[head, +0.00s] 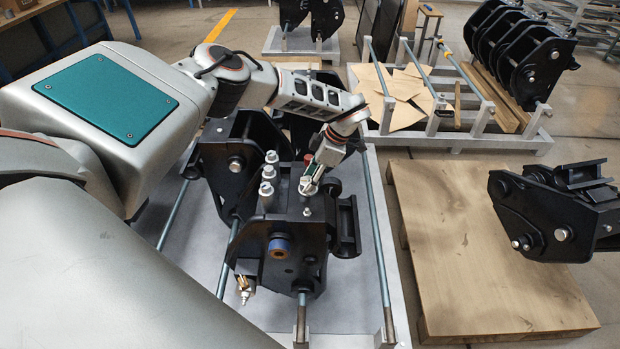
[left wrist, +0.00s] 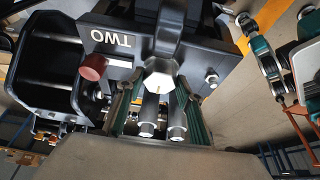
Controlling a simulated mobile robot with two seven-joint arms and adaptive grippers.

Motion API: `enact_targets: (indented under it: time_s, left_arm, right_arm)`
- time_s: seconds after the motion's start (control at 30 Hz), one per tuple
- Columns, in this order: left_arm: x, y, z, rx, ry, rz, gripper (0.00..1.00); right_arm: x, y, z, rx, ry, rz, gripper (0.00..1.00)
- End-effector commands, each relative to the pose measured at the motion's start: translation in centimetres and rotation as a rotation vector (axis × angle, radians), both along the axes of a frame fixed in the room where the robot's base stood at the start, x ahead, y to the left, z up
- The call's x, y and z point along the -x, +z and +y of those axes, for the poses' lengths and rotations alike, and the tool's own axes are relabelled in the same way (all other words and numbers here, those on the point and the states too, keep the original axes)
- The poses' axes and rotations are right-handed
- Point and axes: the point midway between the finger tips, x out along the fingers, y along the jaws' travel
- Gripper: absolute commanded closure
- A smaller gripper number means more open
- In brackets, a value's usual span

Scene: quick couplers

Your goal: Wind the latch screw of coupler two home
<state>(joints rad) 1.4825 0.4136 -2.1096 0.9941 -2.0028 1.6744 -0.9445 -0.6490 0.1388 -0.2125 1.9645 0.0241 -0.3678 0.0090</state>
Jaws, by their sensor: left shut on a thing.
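Coupler two is a black coupler body (head: 302,230) on the grey stand; its white "TWO" label (left wrist: 110,40) shows upside down in the left wrist view. The latch screw's bright hex head (left wrist: 160,72) is at the tips of my left gripper (left wrist: 157,100), between the two green-padded fingers. In the head view my left gripper (head: 310,184) reaches down onto the coupler's top from behind and is shut on the screw head. The screw's shank is hidden below its head. My right gripper is in neither view.
Several upright bolts (head: 268,172) stand left of my gripper on the coupler. A red knob (left wrist: 92,66) is beside the label. Steel rods (head: 380,240) edge the stand.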

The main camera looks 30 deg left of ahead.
Motion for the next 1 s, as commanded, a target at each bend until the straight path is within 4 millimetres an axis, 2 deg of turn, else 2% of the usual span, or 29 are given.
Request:
enact_targets:
  time_s: [0.17,0.2,0.23,0.67,0.77,1.0]
  left_arm:
    - [0.1,-0.1,0.0,0.0,-0.001,0.003,0.85]
    - [0.1,-0.1,0.0,0.0,-0.001,0.003,0.56]
    - [0.1,-0.1,0.0,0.0,-0.001,0.003,0.48]
    - [-0.1,0.4,-0.2,0.0,0.0,0.0,0.47]
    - [-0.4,1.5,-0.6,0.0,-0.002,-0.002,0.47]
    - [-1.3,5.9,-2.1,-0.001,-0.002,-0.003,0.47]
  right_arm:
    - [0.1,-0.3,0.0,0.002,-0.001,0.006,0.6]
    - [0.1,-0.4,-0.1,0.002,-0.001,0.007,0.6]
    - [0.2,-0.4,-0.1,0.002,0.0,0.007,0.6]
    - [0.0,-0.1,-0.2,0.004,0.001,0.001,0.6]
    - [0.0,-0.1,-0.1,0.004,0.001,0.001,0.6]
    - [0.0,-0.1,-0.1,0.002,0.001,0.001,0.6]
